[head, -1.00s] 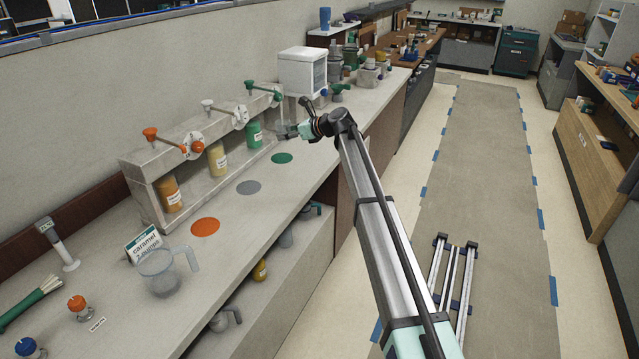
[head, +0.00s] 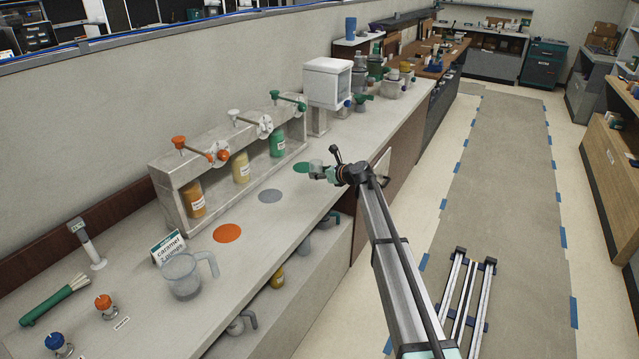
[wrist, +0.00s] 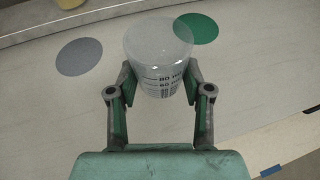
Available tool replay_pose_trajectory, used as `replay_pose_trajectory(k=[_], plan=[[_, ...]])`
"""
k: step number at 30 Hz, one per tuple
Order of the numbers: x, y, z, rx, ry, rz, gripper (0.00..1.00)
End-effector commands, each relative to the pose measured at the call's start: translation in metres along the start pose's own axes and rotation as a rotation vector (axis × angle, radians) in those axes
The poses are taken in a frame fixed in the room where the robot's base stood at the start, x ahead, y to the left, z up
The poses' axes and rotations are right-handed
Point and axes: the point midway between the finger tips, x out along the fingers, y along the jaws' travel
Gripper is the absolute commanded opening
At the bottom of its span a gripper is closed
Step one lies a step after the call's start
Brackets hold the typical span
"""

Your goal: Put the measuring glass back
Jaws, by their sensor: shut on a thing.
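The measuring glass (wrist: 158,50) is a small clear cup with dark scale marks. My gripper (wrist: 158,88) is shut on it, with one finger on each side. In the wrist view the glass overlaps the left part of the green disc (wrist: 197,28), with the grey disc (wrist: 79,57) to its left. In the head view the glass (head: 316,167) and my gripper (head: 330,173) are beside the green disc (head: 302,167), toward the counter's front edge. I cannot tell how far the glass is above the counter.
A dispenser rack (head: 180,168) with orange, yellow and green bottles stands along the wall. A large clear jug (head: 183,275) stands by a caramel sign (head: 168,247) in the foreground. An orange disc (head: 228,233) lies on the counter. The counter between discs and front edge is clear.

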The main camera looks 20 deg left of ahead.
Motion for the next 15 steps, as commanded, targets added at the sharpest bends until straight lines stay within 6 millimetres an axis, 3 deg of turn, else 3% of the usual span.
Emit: replay_pose_trajectory(k=[8,15], plan=[[0.007,0.0,-0.016,0.0,0.0,-0.001,0.07],[0.019,0.0,-0.044,0.001,0.001,0.001,0.07]])
